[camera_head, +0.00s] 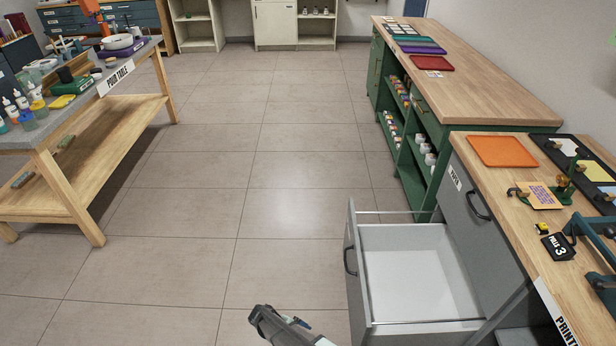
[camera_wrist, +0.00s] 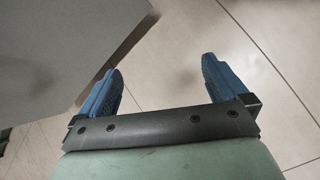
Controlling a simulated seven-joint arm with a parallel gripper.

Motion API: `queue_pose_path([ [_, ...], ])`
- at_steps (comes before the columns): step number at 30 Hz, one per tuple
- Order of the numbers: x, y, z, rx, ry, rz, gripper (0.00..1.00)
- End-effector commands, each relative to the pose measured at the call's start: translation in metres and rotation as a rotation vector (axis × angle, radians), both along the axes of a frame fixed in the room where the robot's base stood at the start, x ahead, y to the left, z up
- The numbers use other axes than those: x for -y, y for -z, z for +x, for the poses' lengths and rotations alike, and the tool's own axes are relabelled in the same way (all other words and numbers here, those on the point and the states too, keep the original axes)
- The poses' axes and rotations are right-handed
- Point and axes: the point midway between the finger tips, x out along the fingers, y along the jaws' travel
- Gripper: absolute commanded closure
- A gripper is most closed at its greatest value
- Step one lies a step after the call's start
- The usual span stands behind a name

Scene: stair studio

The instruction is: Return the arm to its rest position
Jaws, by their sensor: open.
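My gripper (camera_wrist: 160,82) shows in the wrist view with its two blue fingers spread wide apart. It is open, and nothing is between the fingers. Tiled floor lies below it. A grey panel edge (camera_wrist: 60,50) fills the upper left of the wrist view, close to the left finger. In the head view, a dark end part of my arm (camera_head: 275,322) shows at the bottom middle, over the floor and left of the open drawer. The fingers cannot be made out there.
An empty white drawer (camera_head: 410,275) stands pulled out from the grey cabinet at right. The cabinet's wooden top holds an orange tray (camera_head: 502,151) and printing tools. A green shelf unit (camera_head: 430,130) stands behind. The pour table (camera_head: 80,170) is at left. The middle floor is clear.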

Motion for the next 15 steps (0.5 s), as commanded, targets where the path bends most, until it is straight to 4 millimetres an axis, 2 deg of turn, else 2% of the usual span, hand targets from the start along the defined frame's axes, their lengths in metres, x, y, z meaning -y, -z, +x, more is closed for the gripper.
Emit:
queue_pose_path([
  [1, 0.017, -0.014, -0.029, -0.009, 0.081, 0.047, 0.0],
  [6, 0.056, -0.039, -0.096, -0.053, 0.357, 0.184, 0.0],
  [9, 0.077, -0.055, -0.125, -0.084, 0.481, 0.236, 0.0],
  [15, 0.115, -0.084, -0.171, -0.126, 0.681, 0.285, 0.0],
])
